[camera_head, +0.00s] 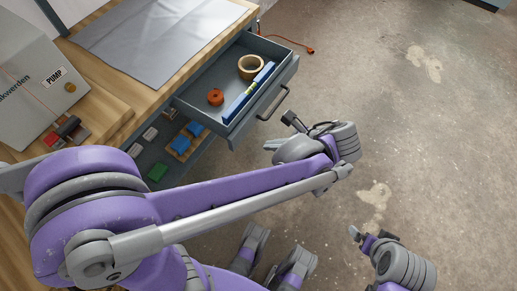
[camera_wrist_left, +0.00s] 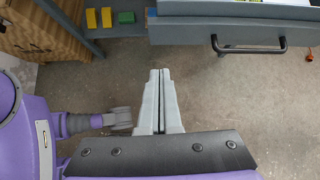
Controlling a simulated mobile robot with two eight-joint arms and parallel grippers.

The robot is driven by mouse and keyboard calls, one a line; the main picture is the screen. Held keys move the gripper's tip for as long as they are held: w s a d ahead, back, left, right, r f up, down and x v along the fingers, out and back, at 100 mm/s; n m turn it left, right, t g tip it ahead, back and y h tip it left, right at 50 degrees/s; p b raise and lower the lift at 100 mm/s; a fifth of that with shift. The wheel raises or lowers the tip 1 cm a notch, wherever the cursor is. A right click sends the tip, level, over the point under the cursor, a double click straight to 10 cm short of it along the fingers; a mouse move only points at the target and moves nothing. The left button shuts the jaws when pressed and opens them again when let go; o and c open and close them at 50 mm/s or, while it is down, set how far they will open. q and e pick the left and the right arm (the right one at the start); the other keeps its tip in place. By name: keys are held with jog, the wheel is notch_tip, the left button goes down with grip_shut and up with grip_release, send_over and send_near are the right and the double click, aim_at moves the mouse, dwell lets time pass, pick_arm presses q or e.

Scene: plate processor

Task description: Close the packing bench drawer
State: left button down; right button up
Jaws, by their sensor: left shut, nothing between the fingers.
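The packing bench drawer (camera_head: 288,72) is pulled out from under the wooden bench top (camera_head: 108,93). Its grey front and dark bar handle (camera_head: 272,104) show in the head view, and the handle (camera_wrist_left: 250,49) is at the upper right of the left wrist view. A tan tape roll (camera_head: 251,67), a small orange roll (camera_head: 215,97) and a blue level (camera_head: 248,92) lie in the drawer. My left gripper (camera_head: 269,145) is shut and empty, in front of the drawer and apart from it. Its closed fingers (camera_wrist_left: 160,73) point towards the drawer front. My right gripper (camera_head: 354,231) is lower right, away from the bench.
A grey mat (camera_head: 160,35) and a pump box (camera_head: 35,80) sit on the bench. A lower shelf (camera_head: 150,155) holds several small blocks. An orange-ended cable (camera_head: 290,41) lies on the floor behind the drawer. The concrete floor to the right is clear.

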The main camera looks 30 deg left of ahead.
aim_at(188, 107)
pick_arm(q)
jog(key=shift+m+y, duration=0.3)
jog(key=shift+m, duration=0.1)
jog(key=shift+w+a+r+b+x, duration=0.15)
jog(key=shift+b+x, duration=0.35)
jog(key=shift+x, duration=1.45)
jog(key=shift+w+a+r+b+x, duration=0.1)
jog(key=shift+a+r+b+x, duration=0.3)
jog(key=shift+x, duration=1.6)
jog(key=shift+w+a+r+b+x, duration=0.1)
jog(key=shift+b+x, duration=0.45)
jog(key=shift+x, duration=1.4)
pick_arm(e)
jog(key=shift+d+f, duration=0.2)
jog(key=shift+f, duration=0.75)
jog(key=shift+d+f, duration=0.15)
jog(key=shift+f, duration=0.75)
pick_arm(q)
jog(key=a, duration=0.7)
jog(key=w+a, duration=0.1)
jog(key=a, duration=1.5)
jog(key=shift+w, duration=0.35)
pick_arm(e)
jog(key=shift+r, duration=0.2)
pick_arm(q)
jog(key=shift+d, duration=0.15)
